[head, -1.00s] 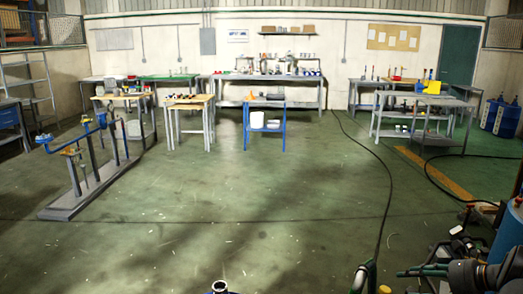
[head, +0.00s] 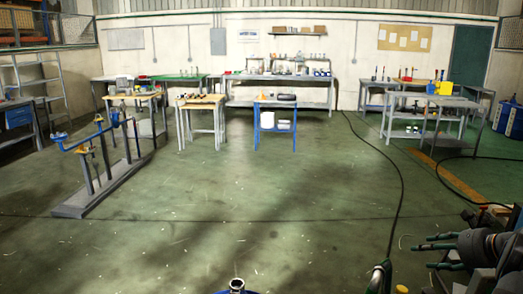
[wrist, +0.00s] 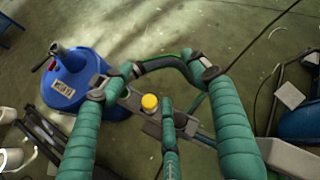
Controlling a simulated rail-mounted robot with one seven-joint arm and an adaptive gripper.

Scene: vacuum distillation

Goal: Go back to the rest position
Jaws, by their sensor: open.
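My gripper (head: 422,250) is at the lower right of the head view, with its teal fingers pointing left. In the wrist view the fingers of my gripper (wrist: 155,80) are spread wide, with nothing held between them. Beyond them is a dark curved handle or hose (wrist: 160,63) and a grey bar with a yellow knob (wrist: 150,101). The fingers overlap these in the picture; I cannot tell any contact.
A blue round vessel (wrist: 82,88) with a metal neck is at left in the wrist view; its neck (head: 237,284) shows at the bottom of the head view. A black cable (head: 398,190) crosses the floor. Tables stand far back; the middle floor (head: 250,190) is clear.

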